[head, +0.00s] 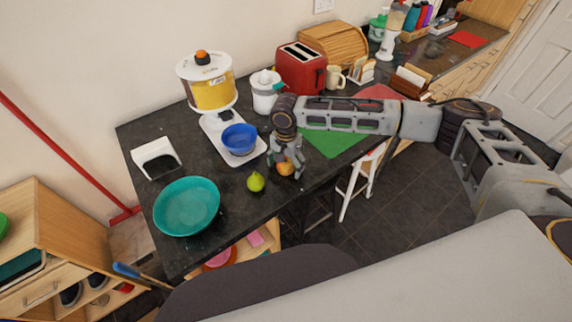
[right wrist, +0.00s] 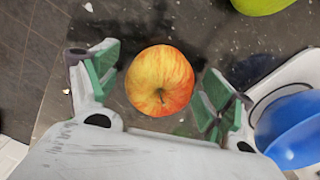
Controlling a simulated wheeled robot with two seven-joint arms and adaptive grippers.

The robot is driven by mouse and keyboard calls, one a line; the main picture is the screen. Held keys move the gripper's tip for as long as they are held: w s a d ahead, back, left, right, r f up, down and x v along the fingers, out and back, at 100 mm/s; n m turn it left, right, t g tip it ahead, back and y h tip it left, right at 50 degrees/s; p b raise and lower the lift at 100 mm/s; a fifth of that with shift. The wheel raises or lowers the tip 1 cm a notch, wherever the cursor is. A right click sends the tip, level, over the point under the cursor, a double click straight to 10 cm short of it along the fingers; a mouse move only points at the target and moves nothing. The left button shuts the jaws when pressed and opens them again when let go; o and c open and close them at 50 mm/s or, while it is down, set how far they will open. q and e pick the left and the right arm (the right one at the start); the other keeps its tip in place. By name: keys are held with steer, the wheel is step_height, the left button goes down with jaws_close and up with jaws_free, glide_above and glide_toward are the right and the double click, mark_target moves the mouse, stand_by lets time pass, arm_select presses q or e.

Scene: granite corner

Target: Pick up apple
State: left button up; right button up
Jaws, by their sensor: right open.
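The apple (right wrist: 160,80) is red and yellow and rests on the dark granite counter. In the right wrist view it lies between the two open green-padded fingers of my right gripper (right wrist: 158,88), with a gap on each side. In the head view the right gripper (head: 287,168) points down over the apple (head: 284,169), which is partly hidden by the fingers. The gripper is empty. My left gripper does not show in either view.
A green pear (head: 256,182) sits just left of the apple. A blue bowl (head: 239,139) stands on a white scale (head: 213,124) behind it. A teal bowl (head: 186,207) is at the counter's front left. The counter's front edge runs close by the apple.

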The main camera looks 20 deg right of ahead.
steer(key=c, duration=1.2)
steer(key=shift+o, duration=0.2)
steer(key=shift+r, duration=0.1)
steer(key=shift+r+b, duration=0.4)
steer(key=shift+r, duration=4.5)
steer(key=shift+c, duration=0.2)
steer(key=shift+a+r, duration=0.1)
